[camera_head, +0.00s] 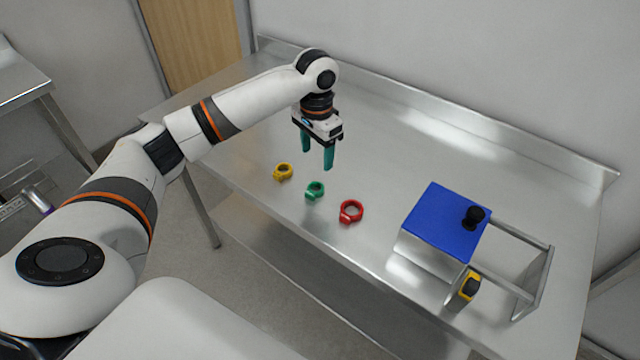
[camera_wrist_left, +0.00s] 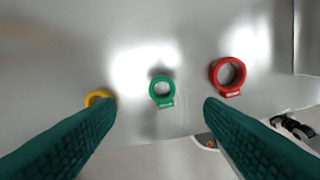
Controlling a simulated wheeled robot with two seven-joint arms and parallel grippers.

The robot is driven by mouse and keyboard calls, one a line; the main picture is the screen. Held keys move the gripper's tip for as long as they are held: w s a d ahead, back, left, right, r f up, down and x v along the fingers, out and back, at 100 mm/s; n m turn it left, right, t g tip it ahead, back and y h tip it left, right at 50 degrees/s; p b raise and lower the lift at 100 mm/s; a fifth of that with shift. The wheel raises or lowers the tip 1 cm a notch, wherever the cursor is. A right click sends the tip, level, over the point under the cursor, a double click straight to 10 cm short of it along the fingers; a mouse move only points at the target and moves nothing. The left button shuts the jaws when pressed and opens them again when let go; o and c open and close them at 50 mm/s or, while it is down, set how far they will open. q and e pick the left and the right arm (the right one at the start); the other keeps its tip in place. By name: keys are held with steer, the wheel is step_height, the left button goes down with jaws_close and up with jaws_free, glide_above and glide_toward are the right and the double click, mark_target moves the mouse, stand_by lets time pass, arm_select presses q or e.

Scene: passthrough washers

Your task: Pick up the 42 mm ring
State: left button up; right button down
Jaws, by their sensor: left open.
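Three rings lie in a slanting row near the front edge of the steel table: a yellow ring (camera_head: 283,171), a green ring (camera_head: 315,190) and a red ring (camera_head: 351,211). The red one looks largest. Their size marks are too small to read, so I cannot tell which is 42 mm. My left gripper (camera_head: 317,166) is open and empty, pointing down above the table behind the rings. In the left wrist view the green ring (camera_wrist_left: 162,91) shows between the fingers, the red ring (camera_wrist_left: 228,76) by the right finger, and the yellow ring (camera_wrist_left: 97,97) is partly hidden by the left finger.
A blue-topped box (camera_head: 447,222) with a black knob (camera_head: 473,217) and a metal frame (camera_head: 546,280) stands on the table's right. A yellow-and-black piece (camera_head: 469,286) sits at its front. The steel table (camera_head: 400,150) is clear behind the rings. A raised rim runs along the wall.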

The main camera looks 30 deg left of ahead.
mark_target(316, 183)
arm_select(q)
steer(key=f, duration=0.2)
steer(key=s+f, duration=0.1)
steer(key=f, duration=0.1)
steer(key=shift+w+f+p, duration=0.25)
steer(key=shift+f+p, duration=0.05)
steer(key=shift+f, duration=0.25)
steer(key=shift+s+f+p, duration=0.1)
steer(key=shift+f+p, duration=0.25)
steer(key=shift+f, duration=2.05)
steer(key=c, duration=1)
arm_select(e)
steer(key=shift+s+r, duration=0.7)
steer(key=shift+s, duration=0.15)
